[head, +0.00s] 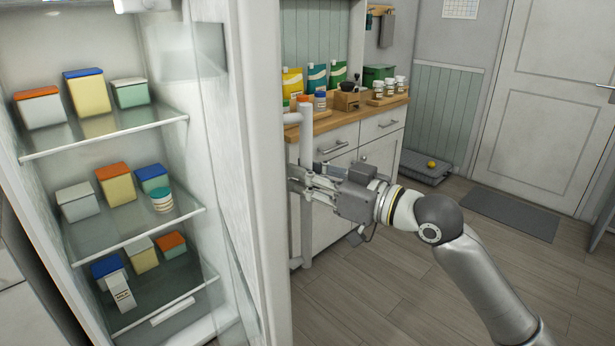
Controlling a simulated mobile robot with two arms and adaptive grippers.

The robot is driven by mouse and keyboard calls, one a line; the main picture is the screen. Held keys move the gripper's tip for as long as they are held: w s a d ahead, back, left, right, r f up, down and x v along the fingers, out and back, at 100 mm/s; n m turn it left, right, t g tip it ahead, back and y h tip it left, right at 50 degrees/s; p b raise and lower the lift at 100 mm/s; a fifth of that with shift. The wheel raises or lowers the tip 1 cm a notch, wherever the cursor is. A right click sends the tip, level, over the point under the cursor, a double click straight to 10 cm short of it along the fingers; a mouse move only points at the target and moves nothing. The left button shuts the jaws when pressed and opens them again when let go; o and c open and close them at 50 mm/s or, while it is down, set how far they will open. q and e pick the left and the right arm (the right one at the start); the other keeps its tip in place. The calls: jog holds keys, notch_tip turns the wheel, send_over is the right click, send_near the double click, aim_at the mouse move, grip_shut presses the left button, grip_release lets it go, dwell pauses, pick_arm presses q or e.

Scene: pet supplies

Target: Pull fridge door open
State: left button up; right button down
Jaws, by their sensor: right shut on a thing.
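The fridge door (262,150) stands open in the head view, its edge facing me. Its long vertical handle (306,150) is on the door's outer side, to the right. My right gripper (305,185) is shut on the handle at about its middle; the fingers partly hide that stretch. The fridge interior on the left shows glass shelves (110,133) with several lidded containers, a small jar (162,200) and a white carton (118,292). My left gripper is not in view.
A cabinet (345,150) with a wooden top holding pouches, bottles and jars stands behind the door. A grey mat (512,213) lies before a white room door (555,110). Floor at the right is clear.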

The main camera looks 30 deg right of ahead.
jog(key=shift+r, duration=0.15)
jog(key=c, duration=1.3)
grip_release()
jog(key=shift+w, duration=0.1)
jog(key=v, duration=1.2)
